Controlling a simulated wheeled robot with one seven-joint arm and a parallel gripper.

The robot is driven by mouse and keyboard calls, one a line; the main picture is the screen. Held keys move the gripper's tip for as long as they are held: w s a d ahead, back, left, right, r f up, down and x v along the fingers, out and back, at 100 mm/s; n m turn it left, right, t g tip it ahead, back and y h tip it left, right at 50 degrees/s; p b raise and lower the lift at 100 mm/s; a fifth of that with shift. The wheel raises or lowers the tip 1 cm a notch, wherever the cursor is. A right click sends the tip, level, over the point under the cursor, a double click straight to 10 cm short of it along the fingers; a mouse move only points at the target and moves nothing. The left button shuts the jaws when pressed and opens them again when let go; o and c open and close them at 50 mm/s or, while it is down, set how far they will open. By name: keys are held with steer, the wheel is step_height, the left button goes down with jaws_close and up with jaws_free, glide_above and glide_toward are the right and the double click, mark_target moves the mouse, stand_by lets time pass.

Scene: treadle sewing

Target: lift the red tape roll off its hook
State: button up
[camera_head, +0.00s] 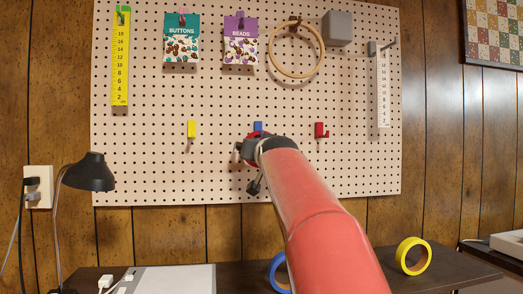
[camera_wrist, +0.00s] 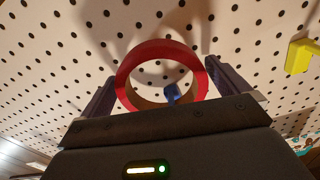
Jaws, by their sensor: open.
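The red tape roll (camera_wrist: 155,48) shows in the wrist view as an upright ring close to the pegboard. A blue hook (camera_wrist: 172,94) shows through its opening; I cannot tell whether the roll rests on it. My gripper (camera_wrist: 160,85) is open, with one dark finger on each side of the roll. I cannot tell whether the fingers touch it. In the head view my gripper (camera_head: 254,152) is at the board just below the blue hook (camera_head: 258,127), and my arm hides most or all of the roll.
A yellow hook (camera_head: 192,129) and a red hook (camera_head: 321,130) flank the blue one on the pegboard (camera_head: 220,105). A hoop (camera_head: 272,54) and packets hang above. On the table below are a blue roll (camera_head: 278,275), partly hidden, a yellow roll (camera_head: 402,252) and a lamp (camera_head: 90,173).

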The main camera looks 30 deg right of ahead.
steer(key=shift+c, duration=0.3)
steer(key=c, duration=0.7)
steer(key=shift+r+p, duration=1)
steer(key=shift+r, duration=0.15)
steer(key=shift+c, duration=0.2)
steer(key=b+v, duration=0.5)
steer(key=v, duration=0.5)
stand_by(0.4)
